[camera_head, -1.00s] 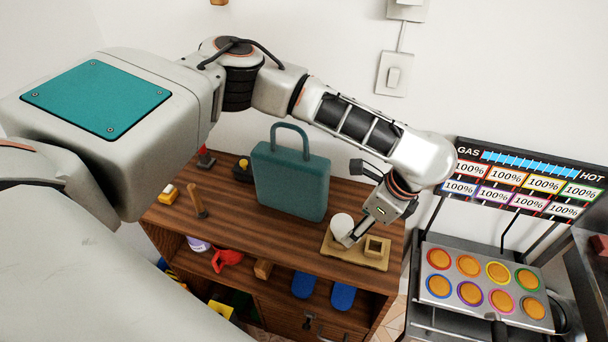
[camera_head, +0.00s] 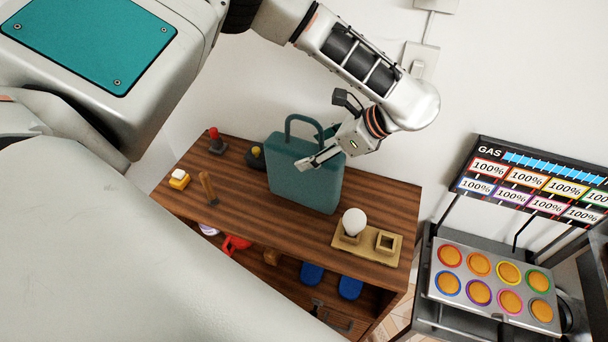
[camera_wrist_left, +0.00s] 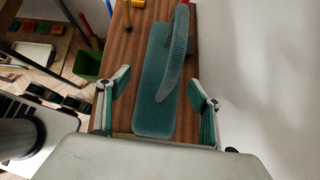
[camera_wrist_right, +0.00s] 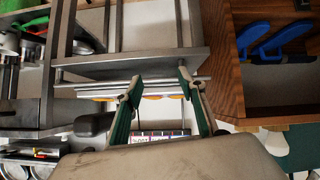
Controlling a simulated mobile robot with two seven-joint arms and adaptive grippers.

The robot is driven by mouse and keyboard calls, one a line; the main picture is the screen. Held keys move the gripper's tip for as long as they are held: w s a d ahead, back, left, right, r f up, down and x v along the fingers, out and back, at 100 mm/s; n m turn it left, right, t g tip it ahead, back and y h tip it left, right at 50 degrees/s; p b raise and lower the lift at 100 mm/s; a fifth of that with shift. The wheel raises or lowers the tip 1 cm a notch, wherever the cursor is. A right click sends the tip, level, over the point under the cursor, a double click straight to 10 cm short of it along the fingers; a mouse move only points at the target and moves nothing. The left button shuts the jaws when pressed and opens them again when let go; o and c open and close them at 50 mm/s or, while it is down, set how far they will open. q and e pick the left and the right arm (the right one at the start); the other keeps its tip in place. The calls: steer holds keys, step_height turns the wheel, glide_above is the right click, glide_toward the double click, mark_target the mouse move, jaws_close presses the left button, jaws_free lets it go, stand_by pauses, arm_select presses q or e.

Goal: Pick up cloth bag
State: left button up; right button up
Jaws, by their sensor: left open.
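The cloth bag (camera_head: 304,178) is a teal, box-like bag with a loop handle, upright on the wooden shelf top against the wall. In the left wrist view the bag (camera_wrist_left: 154,92) lies between the spread fingers, its handle arching toward the camera. My left gripper (camera_head: 318,158) is open in front of the bag's upper right part in the head view. The left wrist view shows its two fingers (camera_wrist_left: 160,108) apart, one on each side of the bag; contact cannot be told. My right gripper (camera_wrist_right: 156,92) is open and empty in its wrist view, facing a metal rack.
A gas panel (camera_head: 537,184) and tray (camera_head: 494,284) stand at right.

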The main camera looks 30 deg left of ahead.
arm_select(q)
steer(key=x, duration=0.4)
steer(key=shift+w+a, duration=0.1)
steer(key=shift+r, duration=0.1)
jaws_close()
